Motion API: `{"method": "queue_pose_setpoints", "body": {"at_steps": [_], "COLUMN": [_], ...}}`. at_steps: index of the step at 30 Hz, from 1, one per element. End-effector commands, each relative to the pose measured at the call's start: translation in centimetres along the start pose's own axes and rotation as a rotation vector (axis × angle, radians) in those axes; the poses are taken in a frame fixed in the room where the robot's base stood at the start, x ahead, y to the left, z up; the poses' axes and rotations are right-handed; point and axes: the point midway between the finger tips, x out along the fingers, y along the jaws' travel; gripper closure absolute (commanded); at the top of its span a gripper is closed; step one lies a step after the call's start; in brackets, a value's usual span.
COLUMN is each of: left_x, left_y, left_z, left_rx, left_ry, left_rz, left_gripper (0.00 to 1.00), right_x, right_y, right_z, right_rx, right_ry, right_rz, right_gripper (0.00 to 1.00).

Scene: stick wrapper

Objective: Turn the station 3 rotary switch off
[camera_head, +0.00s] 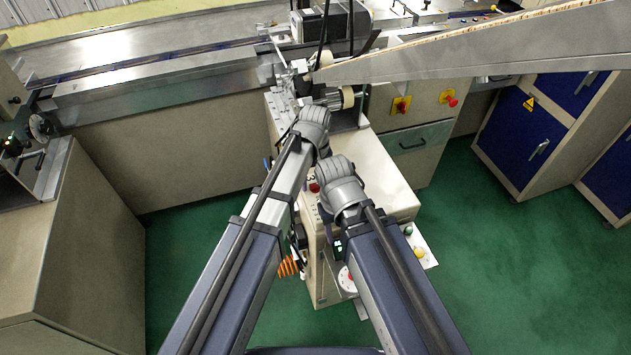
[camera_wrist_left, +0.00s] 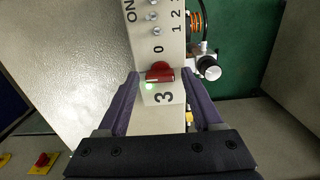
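The red rotary switch (camera_wrist_left: 160,73) sits on a pale panel strip in the left wrist view. A large printed 3 is below it and a printed 0 above it. A green light (camera_wrist_left: 150,86) glows at its lower left edge. Its handle lies roughly crosswise in the picture. My left gripper (camera_wrist_left: 160,78) is open, with one finger on each side of the switch; whether they touch it I cannot tell. In the head view a small red knob (camera_head: 314,187) shows between my arms. The grey end of my right arm (camera_head: 342,188) is there, but its fingers cannot be made out.
Several metal toggles (camera_wrist_left: 155,16) line the panel above the switch, near printed ON, 1 and 2. Blue cabinets (camera_head: 522,130) stand at right. Green floor (camera_head: 500,270) is open at lower right.

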Motion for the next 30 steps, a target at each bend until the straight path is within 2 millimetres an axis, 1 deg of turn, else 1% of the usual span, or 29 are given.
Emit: {"method": "queue_pose_setpoints", "body": {"at_steps": [1,2,17,24,30], "left_x": [0.0,0.0,0.01,0.01,0.01], "left_y": [0.0,0.0,0.0,0.0,-0.01], "left_z": [0.0,0.0,0.0,0.0,0.01], "left_rx": [0.0,0.0,0.0,0.005,0.062], "left_ry": [0.0,0.0,0.0,0.0,0.0], "left_rz": [0.0,0.0,0.0,0.0,0.0], "left_gripper": [0.4,0.43,0.99,1.0,1.0], "right_x": [0.0,0.0,0.01,0.01,0.01], "right_y": [0.0,0.0,0.0,0.0,0.0], "right_z": [0.0,0.0,0.0,0.0,0.0], "right_rx": [0.0,0.0,0.0,0.0,0.0], "right_ry": [0.0,0.0,0.0,0.0,0.0], "right_rz": [0.0,0.0,0.0,0.0,0.0], "right_gripper": [0.5,0.5,0.5,0.5,0.5]}}
